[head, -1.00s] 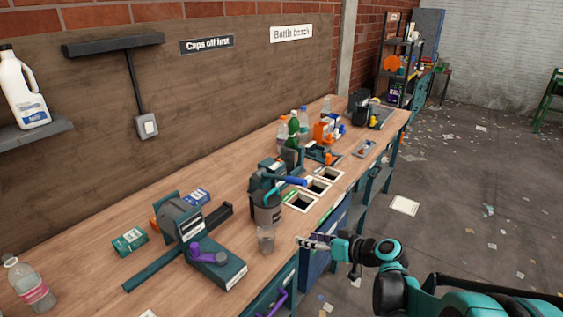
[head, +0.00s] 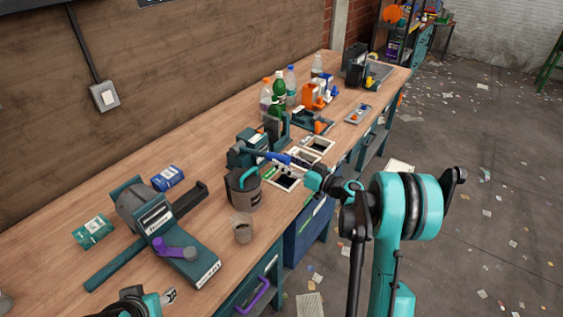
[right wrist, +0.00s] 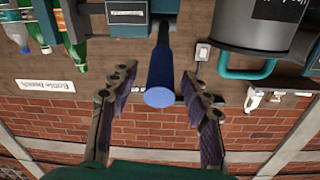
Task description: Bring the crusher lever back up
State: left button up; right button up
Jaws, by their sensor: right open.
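The crusher (head: 246,150) is a dark teal device in mid-bench. Its lever ends in a blue handle (head: 275,157) that sticks out low, near level, toward the bench's front edge. My right gripper (head: 301,166) is at the handle's free end. In the right wrist view the blue handle (right wrist: 161,78) lies between the two spread fingers of my right gripper (right wrist: 151,102), with a gap on each side. Part of my left gripper (head: 168,297) shows low at the left of the head view; its finger opening is unclear.
A grey bin with a teal handle (head: 243,187) stands close to the crusher, and a clear cup (head: 242,228) is in front of it. Square openings (head: 284,178) lie near the front edge. Several bottles (head: 279,88) stand behind. A purple-handled device (head: 175,250) is at left.

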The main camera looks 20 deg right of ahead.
jog(key=shift+w+a, duration=0.45)
jog(key=shift+w, duration=0.1)
